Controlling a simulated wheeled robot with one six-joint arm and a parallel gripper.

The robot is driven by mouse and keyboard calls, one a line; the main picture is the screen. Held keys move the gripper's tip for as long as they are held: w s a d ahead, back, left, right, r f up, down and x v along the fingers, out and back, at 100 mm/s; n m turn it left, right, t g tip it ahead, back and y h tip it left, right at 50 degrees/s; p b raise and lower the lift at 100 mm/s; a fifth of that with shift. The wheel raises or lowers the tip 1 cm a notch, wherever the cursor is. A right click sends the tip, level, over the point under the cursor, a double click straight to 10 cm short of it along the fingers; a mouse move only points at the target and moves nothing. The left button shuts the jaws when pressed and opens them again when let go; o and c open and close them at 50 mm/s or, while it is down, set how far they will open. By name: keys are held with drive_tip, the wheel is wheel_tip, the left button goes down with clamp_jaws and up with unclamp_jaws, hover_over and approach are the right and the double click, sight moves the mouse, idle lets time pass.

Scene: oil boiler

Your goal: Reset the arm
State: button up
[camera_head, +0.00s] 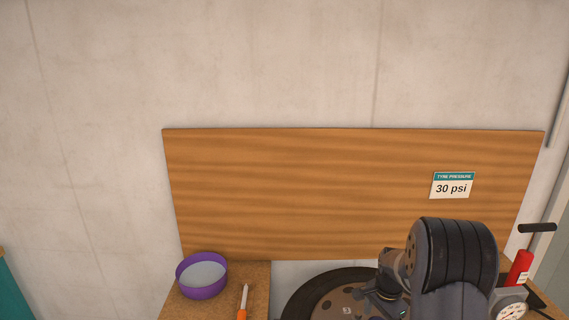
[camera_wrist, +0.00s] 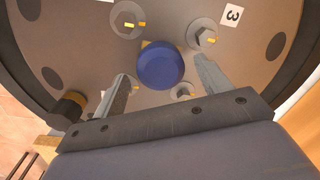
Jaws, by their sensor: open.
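My gripper (camera_wrist: 160,93) is open in the wrist view, its two fingers apart with nothing between them. It faces a wheel (camera_wrist: 85,40) with a blue centre cap (camera_wrist: 160,65). Hex nuts with yellow marks surround the cap, among them an upper one (camera_wrist: 128,20) and a right one (camera_wrist: 203,35). The fingers overlap the lower part of the nut ring; I cannot tell whether they touch it. In the head view my arm (camera_head: 452,260) stands at the lower right in front of the wheel (camera_head: 330,298). The gripper's fingers are hidden there.
A purple bowl (camera_head: 202,275) and an orange-handled screwdriver (camera_head: 243,302) lie on a cork-coloured surface at lower left. A wooden board (camera_head: 330,190) bears a "30 psi" sign (camera_head: 452,186). A pump with a gauge (camera_head: 511,308) stands right of my arm. A numbered tag (camera_wrist: 231,15) is on the wheel.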

wheel_tip(320, 180, down, 2)
drive_tip(key=shift+r, duration=2.2)
drive_tip(key=shift+f, duration=0.1)
